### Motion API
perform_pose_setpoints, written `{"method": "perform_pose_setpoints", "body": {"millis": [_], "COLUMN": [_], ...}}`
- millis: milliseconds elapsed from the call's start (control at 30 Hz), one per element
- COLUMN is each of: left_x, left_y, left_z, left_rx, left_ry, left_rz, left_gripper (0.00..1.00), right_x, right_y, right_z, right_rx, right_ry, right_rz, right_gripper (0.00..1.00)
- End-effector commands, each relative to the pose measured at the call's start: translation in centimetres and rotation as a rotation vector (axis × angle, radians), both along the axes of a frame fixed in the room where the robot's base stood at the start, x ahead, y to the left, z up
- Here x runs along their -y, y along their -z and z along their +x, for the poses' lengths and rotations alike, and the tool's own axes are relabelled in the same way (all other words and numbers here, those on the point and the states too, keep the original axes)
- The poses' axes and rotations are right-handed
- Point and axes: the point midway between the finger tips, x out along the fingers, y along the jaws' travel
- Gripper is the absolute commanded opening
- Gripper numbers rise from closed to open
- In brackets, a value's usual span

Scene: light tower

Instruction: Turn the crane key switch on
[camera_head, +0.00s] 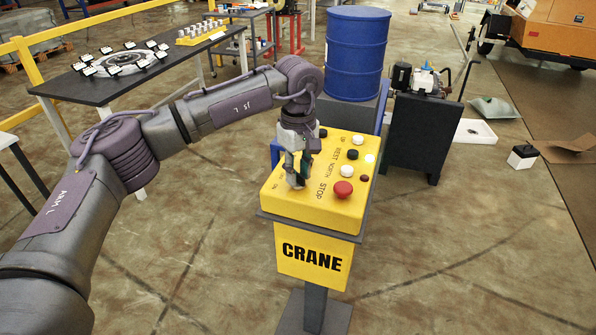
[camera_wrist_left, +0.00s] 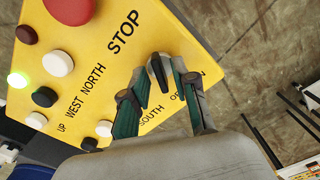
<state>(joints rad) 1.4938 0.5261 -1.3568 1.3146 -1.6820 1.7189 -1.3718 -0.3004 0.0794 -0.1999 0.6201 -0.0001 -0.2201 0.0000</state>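The crane control box (camera_head: 285,205) is a yellow panel on a dark post, with a CRANE sign (camera_head: 316,256) on its front. My left gripper (camera_head: 297,178) is low over the panel's left part, pointing down. In the left wrist view, the gripper's fingers (camera_wrist_left: 157,83) are apart, one on each side of the small black key switch (camera_wrist_left: 157,72). I cannot tell whether they touch it. The printing beside the switch is partly hidden by a finger. In the head view the gripper hides the switch. My right gripper is in neither view.
A red stop button (camera_head: 343,189) and several black and white buttons share the panel, and one lamp (camera_wrist_left: 18,80) glows green. A blue barrel (camera_head: 355,55) and a dark cabinet (camera_head: 420,135) stand behind. A table (camera_head: 105,90) is at the left.

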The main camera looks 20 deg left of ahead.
Motion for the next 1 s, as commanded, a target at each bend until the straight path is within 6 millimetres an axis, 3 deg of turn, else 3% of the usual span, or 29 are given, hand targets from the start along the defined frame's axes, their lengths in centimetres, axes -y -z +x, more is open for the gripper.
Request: {"method": "perform_pose_setpoints", "body": {"millis": [367, 800, 1000], "left_x": [0.0, 0.0, 0.0], "left_y": [-0.4, -8.8, -11.3], "left_z": [0.0, 0.0, 0.0], "left_rx": [-0.002, 0.001, -0.001], "left_ry": [-0.001, 0.0, -0.001], "left_rz": [0.001, 0.001, 0.002], "left_gripper": [0.33, 0.33, 0.33], "right_x": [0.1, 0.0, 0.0], "right_y": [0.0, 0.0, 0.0], "right_z": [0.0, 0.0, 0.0], "right_rx": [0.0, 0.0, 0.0], "right_ry": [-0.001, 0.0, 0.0], "right_rz": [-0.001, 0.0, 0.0], "right_gripper": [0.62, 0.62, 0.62]}}
